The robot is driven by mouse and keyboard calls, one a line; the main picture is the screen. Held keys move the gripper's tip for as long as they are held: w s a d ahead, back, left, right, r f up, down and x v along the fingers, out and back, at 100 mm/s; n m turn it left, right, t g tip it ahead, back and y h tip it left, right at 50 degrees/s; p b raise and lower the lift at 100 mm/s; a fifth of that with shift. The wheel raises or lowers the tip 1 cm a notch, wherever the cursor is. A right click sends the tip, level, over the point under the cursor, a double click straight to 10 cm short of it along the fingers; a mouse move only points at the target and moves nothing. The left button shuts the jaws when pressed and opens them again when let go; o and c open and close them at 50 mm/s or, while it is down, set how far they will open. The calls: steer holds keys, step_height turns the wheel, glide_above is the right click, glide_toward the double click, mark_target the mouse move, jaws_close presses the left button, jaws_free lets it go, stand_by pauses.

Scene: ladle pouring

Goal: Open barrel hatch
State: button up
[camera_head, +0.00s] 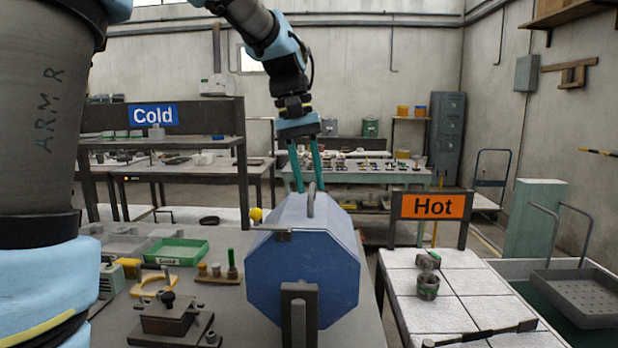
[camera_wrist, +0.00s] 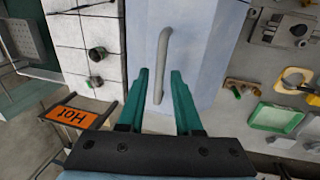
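The barrel (camera_head: 303,260) is a blue, many-sided drum lying on its side on a dark stand on the grey table. A grey bar handle (camera_head: 310,199) stands up from its top; it also shows in the wrist view (camera_wrist: 163,55). My gripper (camera_head: 308,187) is above the barrel with its green fingers pointing down at the handle. In the wrist view my gripper (camera_wrist: 160,75) is open, and the handle's near end lies between the two fingers. I see a gap on each side, so the fingers do not appear to touch it.
A green tray (camera_head: 175,252), small jars and a dark clamp-like fixture (camera_head: 170,317) sit on the table left of the barrel. An orange "Hot" sign (camera_head: 432,206) stands to the right by a white-tiled table (camera_head: 450,318). A blue "Cold" sign (camera_head: 153,115) is behind left.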

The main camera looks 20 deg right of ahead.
jaws_close()
stand_by(1.1)
